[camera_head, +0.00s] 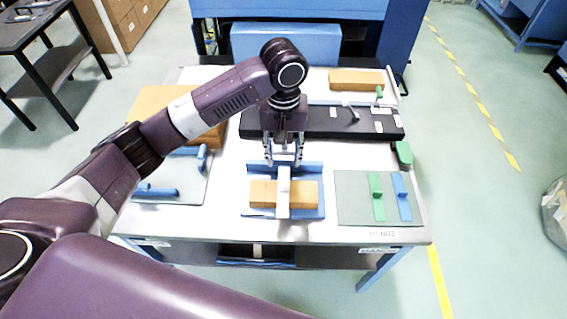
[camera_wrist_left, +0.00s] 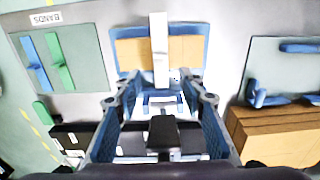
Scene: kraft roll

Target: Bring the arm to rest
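My left arm reaches in from the left over the white table (camera_head: 232,215). My left gripper (camera_head: 284,163) points down, open and empty, behind and above a brown kraft block (camera_head: 263,194). In the left wrist view the two fingers stand wide apart (camera_wrist_left: 160,100) with nothing clasped between them. The block lies in a blue holder (camera_head: 255,213), with a white band (camera_head: 283,200) across its middle. The block also shows in the wrist view (camera_wrist_left: 188,48), beyond the fingertips. My right gripper is not in view.
A black raised bar (camera_head: 315,122) runs behind the holder. A grey mat (camera_head: 350,208) with green and blue tools lies right. Brown boxes (camera_head: 165,103) and another mat with blue pieces (camera_head: 190,190) lie left. Another brown box (camera_head: 356,79) stands back right.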

